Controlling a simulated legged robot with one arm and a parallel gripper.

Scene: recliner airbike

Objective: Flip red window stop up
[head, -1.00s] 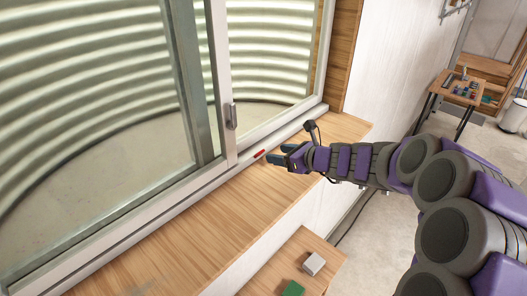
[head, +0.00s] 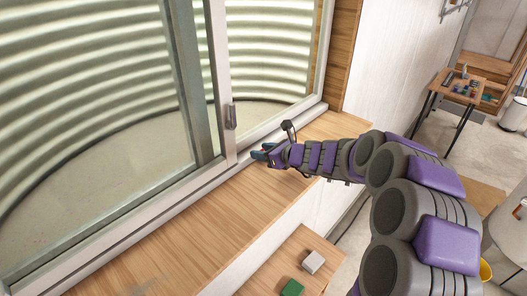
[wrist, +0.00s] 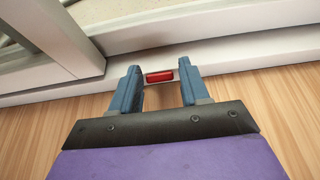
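The red window stop (wrist: 159,76) is a small red bar set in the white lower track of the window frame. In the wrist view it sits just ahead of my gripper (wrist: 159,88), framed between the two blue-grey fingertips. The fingers are apart with a gap between them, and nothing is held. Whether a fingertip touches the frame cannot be told.
The sliding window (head: 110,130) has a handle (head: 230,116) on its upright. A wooden sill (head: 190,228) runs below it and is clear. A small table (head: 300,240) below holds a white block (head: 313,262) and a green block (head: 291,288).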

